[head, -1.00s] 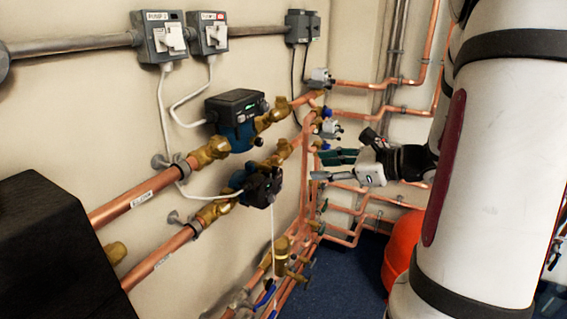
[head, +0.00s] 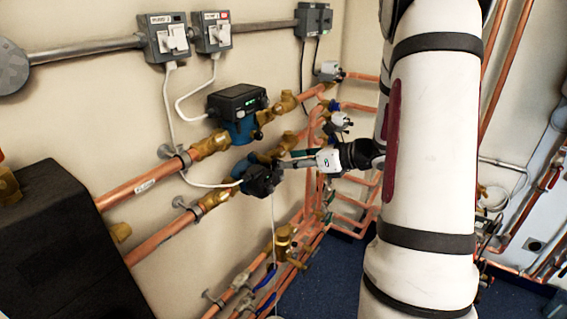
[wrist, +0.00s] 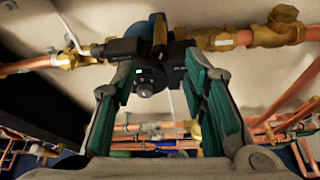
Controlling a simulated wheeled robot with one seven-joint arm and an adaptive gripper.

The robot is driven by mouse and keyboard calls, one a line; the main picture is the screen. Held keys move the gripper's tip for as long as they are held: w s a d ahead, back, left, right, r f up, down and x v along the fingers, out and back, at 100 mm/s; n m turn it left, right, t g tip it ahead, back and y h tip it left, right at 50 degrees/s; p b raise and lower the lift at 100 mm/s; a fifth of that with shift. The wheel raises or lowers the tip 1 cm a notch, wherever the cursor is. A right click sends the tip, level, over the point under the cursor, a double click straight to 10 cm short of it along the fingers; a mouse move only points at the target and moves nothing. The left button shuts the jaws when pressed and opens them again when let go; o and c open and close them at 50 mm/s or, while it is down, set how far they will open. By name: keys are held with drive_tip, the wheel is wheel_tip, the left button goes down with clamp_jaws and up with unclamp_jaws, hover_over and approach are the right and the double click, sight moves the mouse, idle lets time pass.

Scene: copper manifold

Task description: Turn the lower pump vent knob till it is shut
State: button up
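The lower pump (head: 262,180) is a dark-faced unit on the lower copper pipe, partly hidden by my gripper in the head view. In the wrist view, the pump (wrist: 174,62) is straight ahead. A small round black knob (wrist: 145,90) shows on its front, near the left finger; I take it as the vent knob. My gripper (head: 284,161) reaches the pump's front from the right. In the wrist view, my gripper (wrist: 158,72) is open, its green-padded fingers on either side of the knob. I see no clear contact, and cannot tell how far the knob is turned.
A white cable (head: 212,184) runs to the lower pump. Brass valve fittings (head: 283,240) and copper pipes lie below and right. A black box (head: 60,235) stands at the left. Blue floor (head: 335,285) is open at lower right.

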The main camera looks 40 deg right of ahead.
sight(275, 163)
drive_tip(key=shift+x, duration=1.9)
drive_tip(key=shift+c, duration=0.6)
clamp_jaws()
